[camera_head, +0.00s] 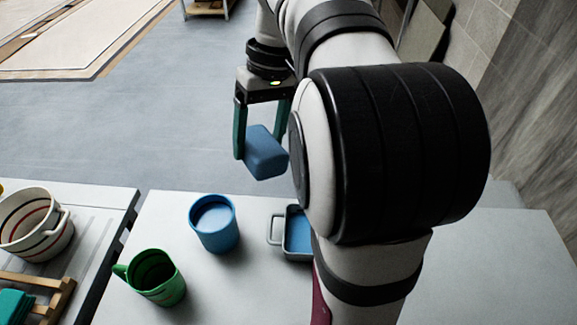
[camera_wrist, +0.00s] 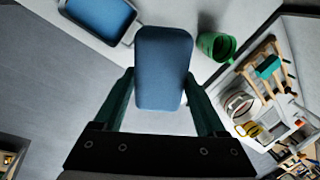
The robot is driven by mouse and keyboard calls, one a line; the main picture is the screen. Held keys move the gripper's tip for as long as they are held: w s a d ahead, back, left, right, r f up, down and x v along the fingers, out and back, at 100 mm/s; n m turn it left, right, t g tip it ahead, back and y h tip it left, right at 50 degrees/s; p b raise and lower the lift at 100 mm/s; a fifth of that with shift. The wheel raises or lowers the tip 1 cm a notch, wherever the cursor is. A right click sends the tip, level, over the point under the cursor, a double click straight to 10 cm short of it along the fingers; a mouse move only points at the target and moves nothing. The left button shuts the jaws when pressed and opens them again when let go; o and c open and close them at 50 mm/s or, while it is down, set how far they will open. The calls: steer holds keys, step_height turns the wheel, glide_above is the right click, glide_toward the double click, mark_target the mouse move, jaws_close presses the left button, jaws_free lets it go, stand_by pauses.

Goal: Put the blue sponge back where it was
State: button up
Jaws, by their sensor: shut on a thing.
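The blue sponge (camera_head: 265,153) is a rounded block held between the green fingers of my gripper (camera_head: 258,140). My gripper is shut on it, raised and beyond the table's far edge in the head view. In the wrist view the sponge (camera_wrist: 163,70) fills the space between the fingertips (camera_wrist: 163,95). A blue rectangular tray with a handle (camera_head: 277,230) sits on the white table, partly hidden by my arm. The tray also shows at the top of the wrist view (camera_wrist: 128,40).
A blue cup (camera_head: 217,240) and a green mug (camera_head: 168,290) stand on the white table (camera_head: 160,215) left of the tray. A striped pot (camera_head: 50,240), a wooden rack (camera_head: 50,290) and a teal item (camera_head: 14,306) are on the neighbouring surface at left. A dark gap separates the surfaces.

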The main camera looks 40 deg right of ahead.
steer(key=s+d+f+m+h, duration=0.1)
steer(key=s+d+f+m, duration=0.1)
steer(key=s+d+f, duration=0.45)
steer(key=s+d+f+m, duration=0.1)
steer(key=s+d+f, duration=0.3)
steer(key=s+d, duration=0.5)
steer(key=s+a+f+m, duration=0.1)
steer(key=s+f, duration=0.2)
steer(key=s, duration=0.5)
steer(key=s+a+f+m+h, duration=0.1)
steer(key=s+a+f+m, duration=0.15)
steer(key=s, duration=0.45)
steer(key=s+f+m, duration=0.1)
steer(key=s+f, duration=0.3)
steer(key=s, duration=0.4)
steer(key=w+d+f, duration=0.1)
steer(key=w+f, duration=0.1)
steer(key=w, duration=0.1)
steer(key=w+d+f, duration=0.2)
steer(key=w, duration=0.1)
steer(key=w+d+f, duration=0.1)
steer(key=w+f, duration=0.2)
steer(key=shift+w+d, duration=0.2)
steer(key=shift+d, duration=0.1)
step_height(320, 180, down, 4)
steer(key=shift+w+d+f, duration=0.1)
steer(key=shift+d, duration=0.05)
steer(key=o, duration=1.1)
steer(key=shift+o, duration=0.2)
